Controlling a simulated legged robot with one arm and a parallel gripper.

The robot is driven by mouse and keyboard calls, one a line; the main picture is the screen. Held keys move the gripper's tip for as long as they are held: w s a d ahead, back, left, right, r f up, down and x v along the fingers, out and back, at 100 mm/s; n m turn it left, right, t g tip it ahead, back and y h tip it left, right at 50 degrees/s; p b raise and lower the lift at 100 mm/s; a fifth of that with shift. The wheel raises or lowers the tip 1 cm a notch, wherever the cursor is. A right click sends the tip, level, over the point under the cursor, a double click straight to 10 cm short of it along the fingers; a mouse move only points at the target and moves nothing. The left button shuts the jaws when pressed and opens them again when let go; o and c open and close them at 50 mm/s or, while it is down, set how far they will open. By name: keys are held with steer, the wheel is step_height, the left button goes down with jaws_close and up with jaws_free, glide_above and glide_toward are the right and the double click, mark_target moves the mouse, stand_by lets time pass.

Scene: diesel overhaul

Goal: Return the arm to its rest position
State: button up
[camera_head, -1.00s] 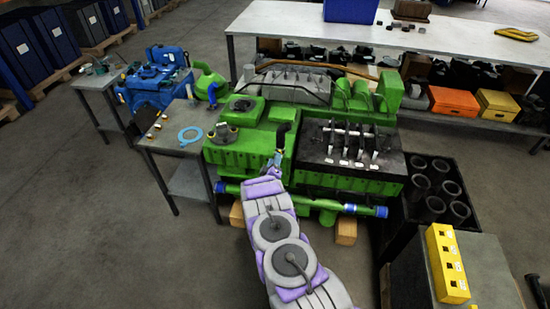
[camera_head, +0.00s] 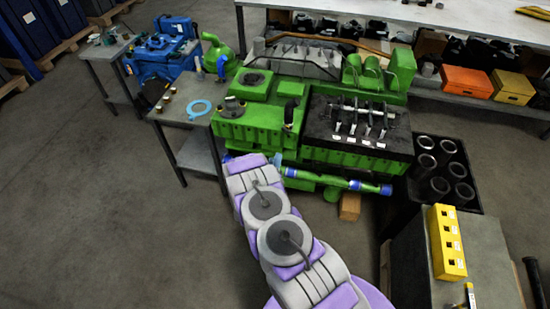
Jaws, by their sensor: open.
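My purple and grey arm reaches up from the bottom of the head view, and its far end stops in front of the green diesel engine (camera_head: 255,128). Only a small blue-grey part of my gripper (camera_head: 277,160) shows past the arm's end, beside the engine's lower front. It is open, and I see nothing held in it. The rest of the gripper is hidden by the arm. The black elbow pipe (camera_head: 290,114) stands on the engine front, apart from the gripper. A green pipe with blue bands (camera_head: 330,180) runs along the engine's lower front, partly behind the arm.
A small grey table (camera_head: 175,108) with a blue ring (camera_head: 199,109) stands left of the engine. A black crate of cylinders (camera_head: 470,150) and a grey bench with a yellow block (camera_head: 446,243) stand at right. A long workbench (camera_head: 460,25) is behind. Open floor lies at left.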

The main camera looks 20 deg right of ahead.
stand_by(0.4)
steer(key=w+a+r+m+g+y, duration=0.35)
steer(key=w+a+r+y, duration=0.2)
steer(key=a+r, duration=0.4)
steer(key=s+a+r+g+y, duration=0.4)
steer(key=s+a+r+y, duration=0.3)
steer(key=s+r, duration=0.55)
steer(key=s+d+r+g, duration=0.1)
steer(key=s+r+g, duration=0.2)
steer(key=s, duration=1)
steer(key=s+d+r+g+h, duration=0.1)
steer(key=s+r, duration=0.5)
steer(key=s, duration=0.8)
steer(key=s+d+r+g+h, duration=0.1)
steer(key=s+d+r+g, duration=0.2)
steer(key=s, duration=1.1)
step_height(320, 180, up, 2)
steer(key=shift+r+m+g, duration=0.1)
steer(key=shift+m+g, duration=0.25)
steer(key=shift+g, duration=0.8)
